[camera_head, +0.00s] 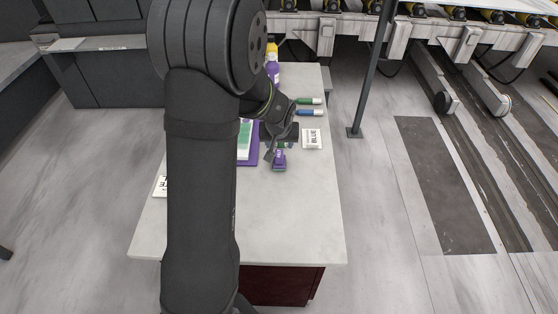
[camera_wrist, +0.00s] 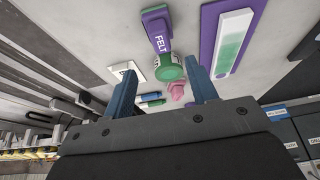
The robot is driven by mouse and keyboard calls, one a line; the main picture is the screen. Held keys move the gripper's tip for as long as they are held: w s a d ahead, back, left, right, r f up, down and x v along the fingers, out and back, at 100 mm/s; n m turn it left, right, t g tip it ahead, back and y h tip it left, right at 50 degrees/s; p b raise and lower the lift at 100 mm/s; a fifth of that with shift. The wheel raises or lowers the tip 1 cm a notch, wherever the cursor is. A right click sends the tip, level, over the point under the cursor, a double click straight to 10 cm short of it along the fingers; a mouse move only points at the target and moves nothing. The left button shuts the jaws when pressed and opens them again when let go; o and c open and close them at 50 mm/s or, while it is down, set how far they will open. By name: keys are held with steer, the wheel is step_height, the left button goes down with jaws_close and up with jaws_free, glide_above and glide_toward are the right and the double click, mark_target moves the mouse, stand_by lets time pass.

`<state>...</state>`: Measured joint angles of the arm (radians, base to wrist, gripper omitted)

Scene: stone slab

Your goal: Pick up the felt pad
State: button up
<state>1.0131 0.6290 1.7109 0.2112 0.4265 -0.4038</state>
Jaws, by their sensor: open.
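The felt pad (camera_wrist: 155,22) is a purple block with a white FELT label, lying on the pale slab; it also shows in the head view (camera_head: 280,165). A round green piece (camera_wrist: 169,69) is at its near end in the wrist view. My gripper (camera_wrist: 160,67) is open, with its two blue-grey fingers apart and nothing seen held between them. The label end of the pad lies beyond the fingertips, and the green piece appears between them. In the head view my wrist hides part of the area beside the pad.
A purple tray (camera_wrist: 208,50) with a white and green piece lies beside the pad. A card marked BLUE (camera_head: 312,139), a blue marker (camera_head: 309,113) and a green marker (camera_head: 309,101) lie nearby. A purple bottle (camera_head: 272,70) stands farther back. The slab's front (camera_head: 290,220) is clear.

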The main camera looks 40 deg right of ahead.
mark_target(279, 153)
steer(key=x, duration=1)
steer(key=shift+w+f, duration=0.15)
steer(key=shift+f, duration=0.25)
steer(key=shift+c, duration=0.2)
jaws_close()
steer(key=shift+r, duration=0.15)
step_height(279, 153, up, 4)
steer(key=s+d+r, duration=0.1)
steer(key=s+r, duration=0.5)
steer(key=s, duration=0.5)
steer(key=shift+s+r, duration=0.35)
steer(key=shift+r, duration=0.05)
